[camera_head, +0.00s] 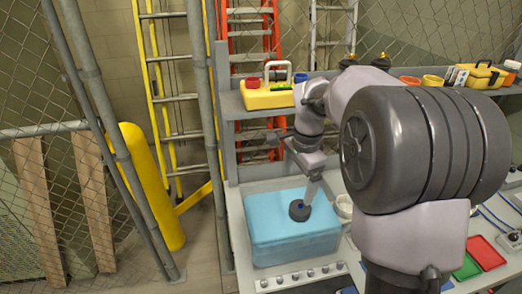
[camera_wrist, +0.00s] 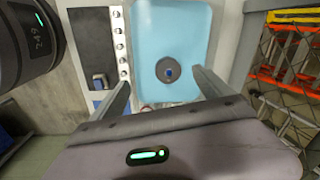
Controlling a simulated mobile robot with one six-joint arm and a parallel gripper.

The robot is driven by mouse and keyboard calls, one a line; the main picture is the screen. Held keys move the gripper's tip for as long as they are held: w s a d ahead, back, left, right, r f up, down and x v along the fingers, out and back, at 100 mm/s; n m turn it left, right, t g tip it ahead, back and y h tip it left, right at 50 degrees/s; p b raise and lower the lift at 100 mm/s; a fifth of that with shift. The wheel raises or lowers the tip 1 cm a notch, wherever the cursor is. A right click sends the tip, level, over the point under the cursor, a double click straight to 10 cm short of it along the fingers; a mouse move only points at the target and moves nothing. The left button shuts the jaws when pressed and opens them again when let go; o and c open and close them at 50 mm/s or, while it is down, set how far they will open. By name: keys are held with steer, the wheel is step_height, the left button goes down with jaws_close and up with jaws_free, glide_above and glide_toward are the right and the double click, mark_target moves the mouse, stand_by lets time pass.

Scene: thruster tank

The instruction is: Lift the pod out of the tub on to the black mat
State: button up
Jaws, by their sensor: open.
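The pod (camera_head: 299,211) is a dark grey, round piece with a blue centre. It is in the light blue tub (camera_head: 290,246), and it also shows in the wrist view (camera_wrist: 168,70) near the middle of the tub (camera_wrist: 146,18). My gripper (camera_head: 309,192) is above the tub, pointing down at the pod. In the wrist view its two fingers (camera_wrist: 161,78) are spread wide, with the pod framed between and beyond the tips. The fingers hold nothing, and I cannot tell how far above the pod they are.
A panel with several knobs (camera_head: 295,278) runs along the bench front. A white container (camera_head: 344,206) stands right of the tub. Red (camera_head: 486,252) and green (camera_head: 466,267) trays lie farther right. A shelf with a yellow case (camera_head: 266,97) is behind; mesh and posts stand left.

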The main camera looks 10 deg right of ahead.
mark_target(300, 205)
steer(key=w+d+f+m+g+p, duration=0.1)
steer(key=w+d+m+p, duration=0.1)
steer(key=w+d, duration=0.15)
step_height(300, 205, down, 13)
steer(key=b, duration=0.3)
steer(key=shift+w, duration=0.15)
step_height(300, 205, down, 6)
steer(key=shift+w+d+r+b, duration=0.1)
steer(key=shift+b, duration=0.55)
steer(key=shift+r, duration=0.1)
steer(key=shift+c, duration=1.3)
jaws_close()
